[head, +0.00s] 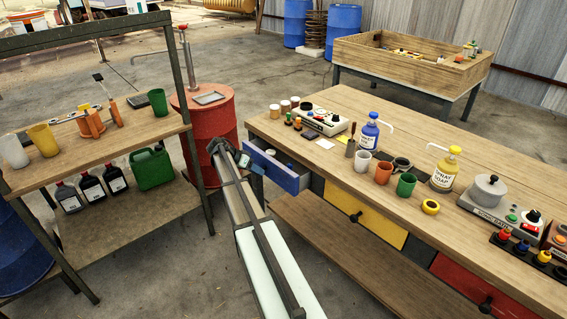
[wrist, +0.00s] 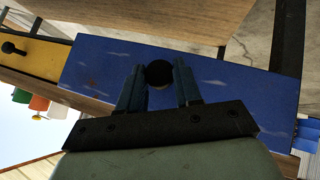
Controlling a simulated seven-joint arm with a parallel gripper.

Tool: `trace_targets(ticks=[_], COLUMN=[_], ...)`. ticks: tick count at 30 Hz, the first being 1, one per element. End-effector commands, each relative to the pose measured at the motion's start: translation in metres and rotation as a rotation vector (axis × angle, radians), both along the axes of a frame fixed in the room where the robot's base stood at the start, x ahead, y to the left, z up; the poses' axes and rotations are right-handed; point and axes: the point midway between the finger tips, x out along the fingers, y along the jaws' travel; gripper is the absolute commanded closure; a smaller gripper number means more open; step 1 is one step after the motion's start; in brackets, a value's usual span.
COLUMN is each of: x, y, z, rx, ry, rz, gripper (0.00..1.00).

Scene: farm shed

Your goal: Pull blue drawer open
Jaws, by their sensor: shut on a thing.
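The blue drawer (head: 285,176) is at the left end of the wooden workbench (head: 345,185) in the head view, and it is pulled part way out, with its inside showing from above. Its blue front (wrist: 225,95) fills the middle of the wrist view. My gripper (wrist: 158,82) has one finger on each side of the round black knob (wrist: 158,72) and is shut on it. In the head view my gripper (head: 256,168) is at the drawer front, where the knob is hidden.
A yellow drawer (head: 363,213) and a red drawer (head: 470,285) are closed beside the blue one. A red barrel (head: 205,125) stands behind my arm. A shelf rack (head: 100,145) is to the left. Cups, bottles and devices cover the bench top. Floor between rack and bench is open.

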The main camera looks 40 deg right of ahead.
Motion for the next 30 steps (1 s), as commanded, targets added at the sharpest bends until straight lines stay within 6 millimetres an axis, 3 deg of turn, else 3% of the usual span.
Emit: trace_targets(ticks=[30], x=[0.000], y=[0.058], z=[0.000], rx=[0.001], ry=[-0.001], rz=[0.000], gripper=[0.86])
